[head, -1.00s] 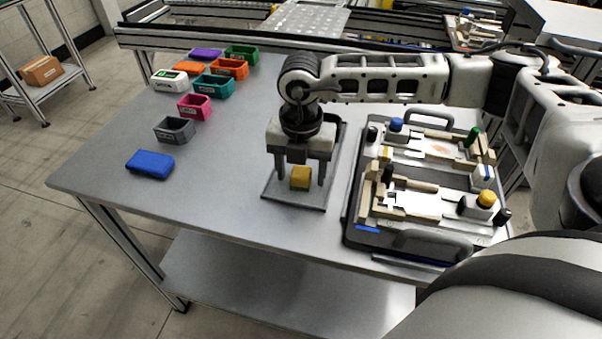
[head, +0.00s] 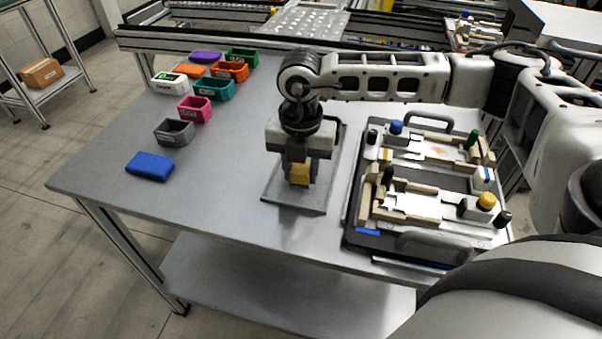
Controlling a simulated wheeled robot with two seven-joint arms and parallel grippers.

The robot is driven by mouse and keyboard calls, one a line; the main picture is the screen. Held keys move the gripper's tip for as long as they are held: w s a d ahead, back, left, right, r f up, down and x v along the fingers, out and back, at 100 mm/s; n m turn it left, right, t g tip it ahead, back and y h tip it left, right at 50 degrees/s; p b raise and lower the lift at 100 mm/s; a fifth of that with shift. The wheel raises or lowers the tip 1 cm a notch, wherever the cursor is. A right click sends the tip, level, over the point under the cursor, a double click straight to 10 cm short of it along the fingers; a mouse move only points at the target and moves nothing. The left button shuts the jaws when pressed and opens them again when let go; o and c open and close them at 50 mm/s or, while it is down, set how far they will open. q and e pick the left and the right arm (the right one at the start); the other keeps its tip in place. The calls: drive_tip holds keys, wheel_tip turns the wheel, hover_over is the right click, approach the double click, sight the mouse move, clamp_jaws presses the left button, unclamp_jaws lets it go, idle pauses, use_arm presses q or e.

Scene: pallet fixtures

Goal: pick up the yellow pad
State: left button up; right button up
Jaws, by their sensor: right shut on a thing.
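The yellow pad (head: 299,174) is a small yellow block at the middle of the table, over a grey plate (head: 285,198). My right gripper (head: 299,178) points straight down and is shut on the yellow pad, with its fingers at the pad's two sides. The fingers hide part of the pad. I cannot tell whether the pad touches the plate. My left gripper does not show.
A black pallet fixture (head: 390,240) with handles, wooden blocks and coloured knobs stands right of the gripper. A blue pad (head: 150,166), a grey bin (head: 174,131) and several coloured bins are at the left. The table's front left (head: 170,195) is clear.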

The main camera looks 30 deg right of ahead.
drive_tip(key=s+a+r+b, duration=0.2)
drive_tip(key=s+a+r, duration=0.4)
drive_tip(key=a+r, duration=0.5)
drive_tip(key=shift+s+a+r, duration=0.3)
drive_tip(key=shift+s+a, duration=0.05)
drive_tip(key=shift+a, duration=0.3)
